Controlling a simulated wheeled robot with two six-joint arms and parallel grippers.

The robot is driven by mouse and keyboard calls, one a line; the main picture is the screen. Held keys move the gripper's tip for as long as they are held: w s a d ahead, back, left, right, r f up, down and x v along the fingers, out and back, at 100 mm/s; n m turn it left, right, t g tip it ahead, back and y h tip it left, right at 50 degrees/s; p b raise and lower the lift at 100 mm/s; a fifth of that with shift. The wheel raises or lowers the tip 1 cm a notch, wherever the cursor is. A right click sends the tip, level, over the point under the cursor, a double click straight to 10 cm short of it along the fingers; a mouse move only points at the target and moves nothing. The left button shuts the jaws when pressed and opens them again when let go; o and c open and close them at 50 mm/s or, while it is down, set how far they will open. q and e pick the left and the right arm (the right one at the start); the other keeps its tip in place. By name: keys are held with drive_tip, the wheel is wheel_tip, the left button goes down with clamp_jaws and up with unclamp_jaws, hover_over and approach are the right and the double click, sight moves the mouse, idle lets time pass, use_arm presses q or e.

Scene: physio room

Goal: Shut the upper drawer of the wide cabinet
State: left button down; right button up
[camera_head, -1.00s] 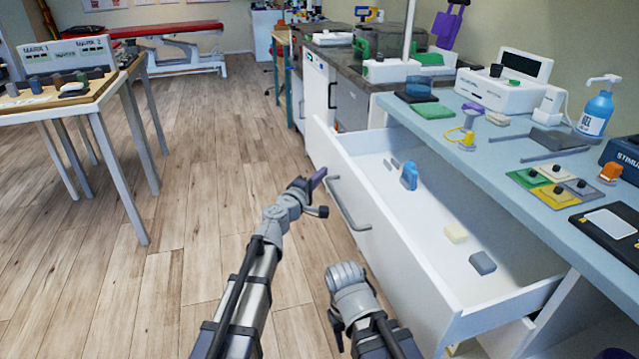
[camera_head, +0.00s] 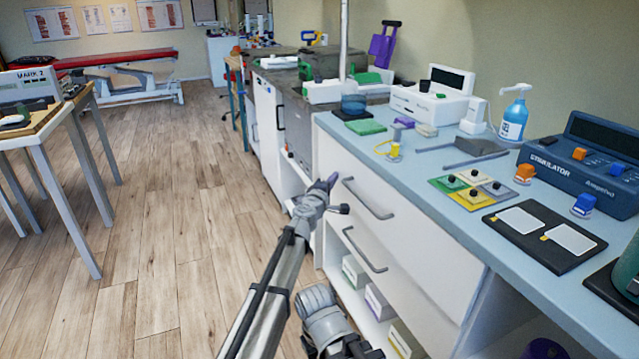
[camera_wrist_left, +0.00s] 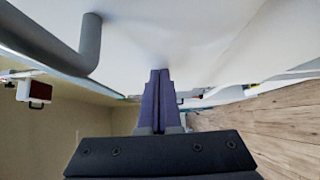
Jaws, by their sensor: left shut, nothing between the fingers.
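The wide cabinet's upper drawer (camera_head: 415,235) is white with a grey bar handle (camera_head: 367,198). Its front stands in against the cabinet beneath the blue worktop, and its inside is hidden. My left gripper (camera_head: 331,183) is shut and empty, with its purple fingertips at the far end of the drawer front, beside the handle. In the left wrist view the shut fingers (camera_wrist_left: 160,78) point at the white front (camera_wrist_left: 190,35), touching or very near it; the handle (camera_wrist_left: 88,45) is at upper left. My right arm shows low in the head view, but its fingers do not.
A second bar handle (camera_head: 364,250) is below the drawer, with several boxes (camera_head: 379,302) lower down. The blue worktop (camera_head: 420,165) carries a pump bottle (camera_head: 514,115), a stimulator (camera_head: 585,160) and small items. The wooden floor (camera_head: 170,220) at left is clear up to a table (camera_head: 62,120).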

use_arm(q)
drive_tip(key=shift+w+d, duration=0.25)
drive_tip(key=shift+d, duration=0.6)
